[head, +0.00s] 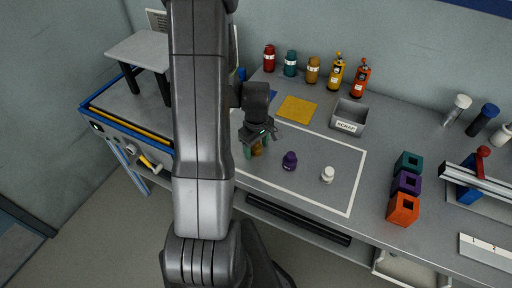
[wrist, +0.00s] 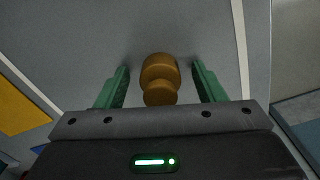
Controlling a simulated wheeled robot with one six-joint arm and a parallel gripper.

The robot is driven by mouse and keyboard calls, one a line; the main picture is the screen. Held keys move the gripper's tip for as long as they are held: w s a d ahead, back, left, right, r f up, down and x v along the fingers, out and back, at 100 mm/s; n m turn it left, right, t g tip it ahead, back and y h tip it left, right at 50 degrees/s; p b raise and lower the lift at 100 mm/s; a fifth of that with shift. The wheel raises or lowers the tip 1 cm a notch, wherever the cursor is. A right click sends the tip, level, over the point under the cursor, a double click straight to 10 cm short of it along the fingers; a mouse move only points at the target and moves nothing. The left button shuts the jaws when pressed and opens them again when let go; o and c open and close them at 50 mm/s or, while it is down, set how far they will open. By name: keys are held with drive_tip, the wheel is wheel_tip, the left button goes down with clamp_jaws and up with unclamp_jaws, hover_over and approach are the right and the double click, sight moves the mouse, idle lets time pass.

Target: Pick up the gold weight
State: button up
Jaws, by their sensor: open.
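The gold weight (wrist: 160,72) stands on the grey tabletop inside the white outline, and it has a round knob on a wider body. In the wrist view it sits between the two green fingers of my gripper (wrist: 160,85), with a gap on each side. In the head view my gripper (head: 254,148) is low over the table and the gold weight (head: 257,150) is partly hidden by it. My gripper is open. A purple weight (head: 289,160) and a white weight (head: 327,175) stand to the right, apart from it.
A yellow square (head: 297,109) lies behind my gripper, near a grey scrap bin (head: 348,117). Several bottles line the back edge. Teal, purple (head: 406,183) and orange blocks stand at right. The outlined area around the white weight is mostly clear.

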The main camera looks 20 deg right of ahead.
drive_tip(key=shift+c, duration=0.2)
drive_tip(key=c, duration=1.2)
